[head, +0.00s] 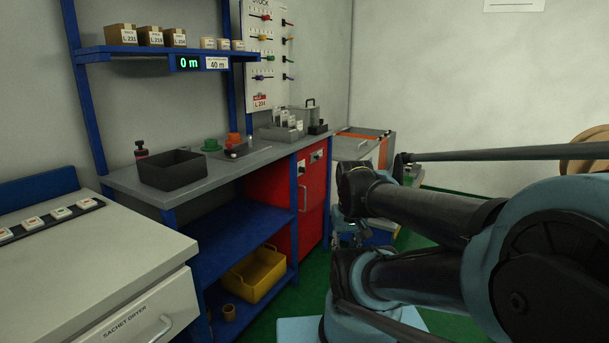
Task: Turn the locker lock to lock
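The red locker (313,222) stands under the right end of the grey workbench. My arm reaches in from the right. My gripper (346,228) is small and partly hidden by my arm links, just right of the locker front. I cannot tell its finger opening or whether it touches anything.
The workbench (226,172) carries a dark open tray (172,170), a green item, an orange item and card holders. A yellow bin (254,275) sits on the blue lower shelf. The sachet dryer (95,265) fills the left front. A grey-and-orange unit (362,148) stands behind.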

